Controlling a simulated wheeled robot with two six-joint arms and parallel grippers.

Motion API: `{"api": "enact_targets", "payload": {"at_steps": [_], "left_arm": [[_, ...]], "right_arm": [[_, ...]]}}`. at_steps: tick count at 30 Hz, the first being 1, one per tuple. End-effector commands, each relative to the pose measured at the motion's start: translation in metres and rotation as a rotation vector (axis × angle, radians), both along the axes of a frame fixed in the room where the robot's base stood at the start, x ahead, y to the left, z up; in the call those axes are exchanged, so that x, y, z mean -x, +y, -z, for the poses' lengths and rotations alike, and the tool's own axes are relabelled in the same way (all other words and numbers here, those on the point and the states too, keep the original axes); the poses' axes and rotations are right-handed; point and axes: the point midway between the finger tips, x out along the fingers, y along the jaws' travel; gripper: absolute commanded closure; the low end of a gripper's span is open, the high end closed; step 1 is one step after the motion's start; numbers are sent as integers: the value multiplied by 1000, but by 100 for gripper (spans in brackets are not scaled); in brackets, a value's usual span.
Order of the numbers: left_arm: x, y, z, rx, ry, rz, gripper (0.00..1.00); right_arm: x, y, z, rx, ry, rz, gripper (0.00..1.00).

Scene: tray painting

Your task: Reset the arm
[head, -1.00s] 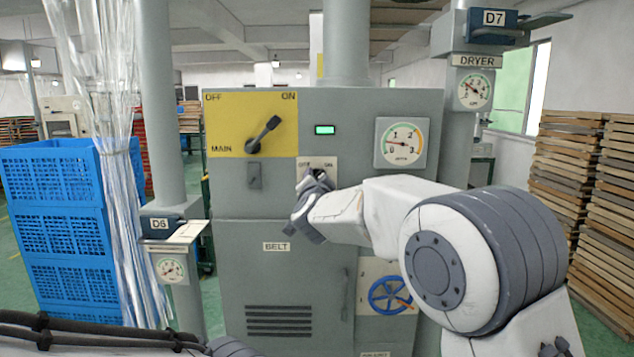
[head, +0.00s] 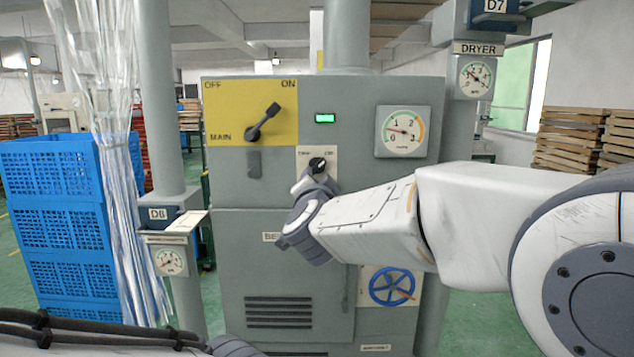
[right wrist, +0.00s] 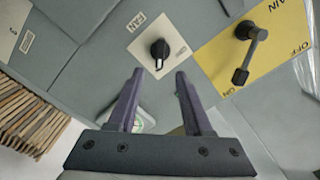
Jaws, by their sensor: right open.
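My right gripper (head: 313,186) is in front of the cabinet's small fan panel, just below its black rotary knob (head: 318,164). In the right wrist view, the gripper (right wrist: 159,75) is open, with nothing between its two fingers. The knob (right wrist: 160,49) is on its white plate beyond the fingertips, apart from them, and a pale mark shows on it. The forearm comes in from the right and covers part of the cabinet front. At the lower left only part of my left arm shows; its gripper is not in view.
The grey cabinet (head: 225,250) has a yellow MAIN panel with a lever (head: 265,122), a gauge (head: 403,131) and a blue handwheel (head: 391,286). The D6 post (head: 168,130) and blue crates (head: 55,200) stand left. Wooden trays (head: 570,140) are stacked at right.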

Motion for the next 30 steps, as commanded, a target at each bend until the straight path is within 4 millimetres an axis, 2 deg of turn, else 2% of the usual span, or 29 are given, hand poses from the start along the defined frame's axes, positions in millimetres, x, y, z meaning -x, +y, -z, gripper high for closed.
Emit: {"api": "enact_targets", "payload": {"at_steps": [3,5,8,11,12,15,18,21,24,30], "left_arm": [[0,0,0,0,0,0,53],[0,0,0,0,0,0,53],[0,0,0,0,0,0,53],[0,0,0,0,0,0,53],[0,0,0,0,0,0,53],[0,0,0,0,0,0,53],[0,0,0,0,0,0,53],[0,0,0,0,0,0,53],[0,0,0,0,0,0,53],[0,0,0,0,0,0,53]], "right_arm": [[0,-1,3,10,8,-6,50],[-1,-5,14,43,34,-23,50],[2,-19,54,150,134,-88,50],[17,-42,115,290,301,-177,50],[28,-53,142,344,377,-213,50],[64,-83,203,454,572,-294,50],[102,-107,246,526,735,-358,50],[134,-128,276,568,864,-398,50],[161,-142,295,599,958,-433,50],[209,-166,323,643,1119,-486,50]]}}
